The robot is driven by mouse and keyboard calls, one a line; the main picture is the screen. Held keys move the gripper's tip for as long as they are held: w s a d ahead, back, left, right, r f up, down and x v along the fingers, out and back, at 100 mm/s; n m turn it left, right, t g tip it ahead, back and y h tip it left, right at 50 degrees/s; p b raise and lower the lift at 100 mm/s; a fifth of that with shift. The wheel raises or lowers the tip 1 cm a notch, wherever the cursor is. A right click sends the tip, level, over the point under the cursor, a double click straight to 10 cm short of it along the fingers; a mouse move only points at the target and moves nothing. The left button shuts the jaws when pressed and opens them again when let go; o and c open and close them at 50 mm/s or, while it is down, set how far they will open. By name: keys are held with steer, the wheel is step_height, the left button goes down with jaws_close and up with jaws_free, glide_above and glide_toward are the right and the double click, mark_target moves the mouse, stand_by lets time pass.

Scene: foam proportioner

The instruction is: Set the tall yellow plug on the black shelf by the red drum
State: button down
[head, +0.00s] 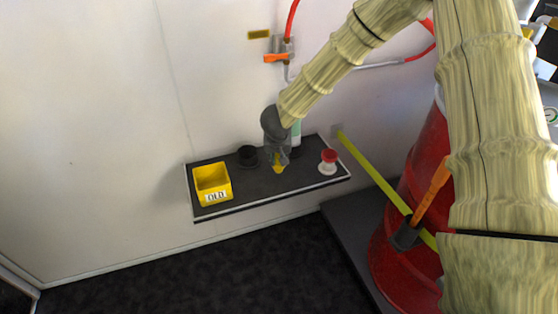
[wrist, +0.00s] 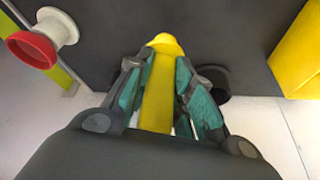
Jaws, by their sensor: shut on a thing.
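The tall yellow plug (wrist: 158,92) stands between the teal-padded fingers of my gripper (wrist: 160,95) in the wrist view. The fingers are shut on it. In the head view my gripper (head: 279,150) is over the middle of the black shelf (head: 250,190), and the plug's yellow end (head: 278,168) shows below the fingers. I cannot tell whether the plug touches the shelf. The red drum (head: 395,255) stands to the right of the shelf, partly hidden by my arm.
A yellow bin (head: 212,180) labelled OLD sits at the shelf's left end. A black round part (head: 247,155) stands behind. A red-and-white plug (head: 328,161) stands at right. A yellow strap (head: 375,180) runs from the wall to the drum. Orange-handled valve (head: 276,58) is on the wall.

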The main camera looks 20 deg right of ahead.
steer(key=shift+w+d, duration=0.25)
steer(key=shift+w, duration=0.4)
step_height(320, 180, down, 4)
steer(key=shift+w+d+r+b, duration=0.1)
steer(key=shift+w+b, duration=0.05)
steer(key=shift+b, duration=0.25)
steer(key=shift+r, duration=0.1)
steer(key=c, duration=1.3)
jaws_free()
steer(key=shift+f, duration=0.2)
steer(key=shift+o, duration=0.2)
steer(key=p+v, duration=0.2)
steer(key=v, duration=1)
steer(key=shift+r, duration=0.15)
